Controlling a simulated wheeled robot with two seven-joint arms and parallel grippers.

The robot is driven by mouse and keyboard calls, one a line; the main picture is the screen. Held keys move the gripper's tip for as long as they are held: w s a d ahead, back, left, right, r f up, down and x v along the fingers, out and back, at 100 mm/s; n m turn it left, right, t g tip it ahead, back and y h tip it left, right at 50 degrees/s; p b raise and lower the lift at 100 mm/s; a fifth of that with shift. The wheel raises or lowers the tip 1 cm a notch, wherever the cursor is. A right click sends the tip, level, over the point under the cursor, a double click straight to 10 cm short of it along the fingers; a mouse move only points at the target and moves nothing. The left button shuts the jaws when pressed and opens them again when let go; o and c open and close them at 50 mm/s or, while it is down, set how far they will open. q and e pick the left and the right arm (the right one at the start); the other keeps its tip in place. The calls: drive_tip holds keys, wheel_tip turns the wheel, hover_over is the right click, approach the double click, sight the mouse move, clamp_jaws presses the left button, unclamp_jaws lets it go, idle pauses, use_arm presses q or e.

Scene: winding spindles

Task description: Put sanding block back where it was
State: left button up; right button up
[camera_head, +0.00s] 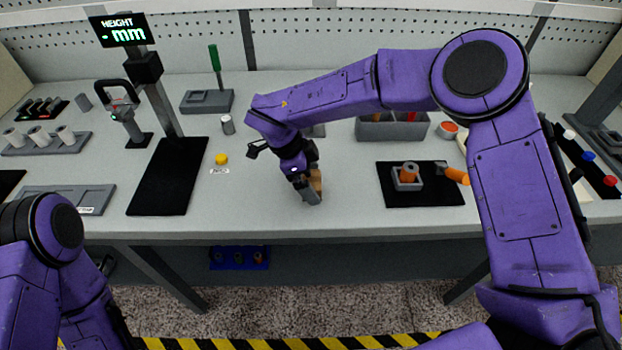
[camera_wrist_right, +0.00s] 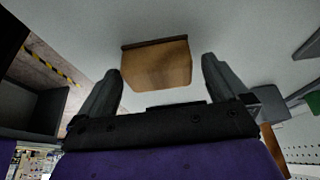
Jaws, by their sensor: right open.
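The sanding block is a small wood-brown block with a dark layer along one face. In the wrist view the block (camera_wrist_right: 157,66) lies on the light grey bench top between the two spread fingers of my right gripper (camera_wrist_right: 160,90), with gaps on both sides. In the head view the block (camera_head: 316,181) is partly hidden behind my right gripper (camera_head: 312,192), near the front edge of the bench. My right gripper is open around it, pointing down. My left arm shows at the lower left of the head view, but its gripper is not visible.
A black mat (camera_head: 455,192) with a grey holder and orange cylinders lies to the right. Another black mat (camera_head: 146,207), a yellow button (camera_head: 221,158) and a height display (camera_head: 123,31) are to the left. A grey bin (camera_head: 370,132) stands behind. The bench around the block is clear.

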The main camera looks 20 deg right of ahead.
drive_tip(key=v, duration=1.1)
drive_tip(key=shift+r, duration=0.25)
drive_tip(key=shift+a, duration=0.15)
